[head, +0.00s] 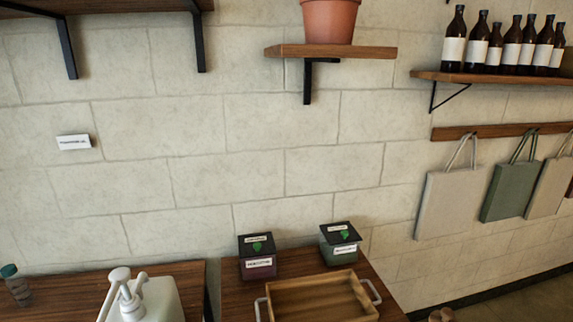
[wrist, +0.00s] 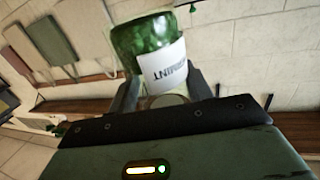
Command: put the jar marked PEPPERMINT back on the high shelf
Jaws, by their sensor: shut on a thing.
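My gripper (wrist: 162,80) shows only in the wrist view. It is shut on a green glass jar (wrist: 140,38) with a white label, on which the letters "RMINT" can be read upside down. In the head view neither the gripper nor the jar is in sight. A dark wooden shelf (head: 105,5) on black brackets is high at the upper left, its top out of frame. A smaller wooden shelf (head: 378,52) is right of it.
A terracotta pot (head: 330,20) stands on the smaller shelf. Brown bottles (head: 512,45) line the right shelf, with bags (head: 448,203) hanging below. Two label-bearing boxes (head: 257,258) (head: 340,244) and a wooden tray (head: 318,300) are on the lower counter, near a white pump container (head: 158,300).

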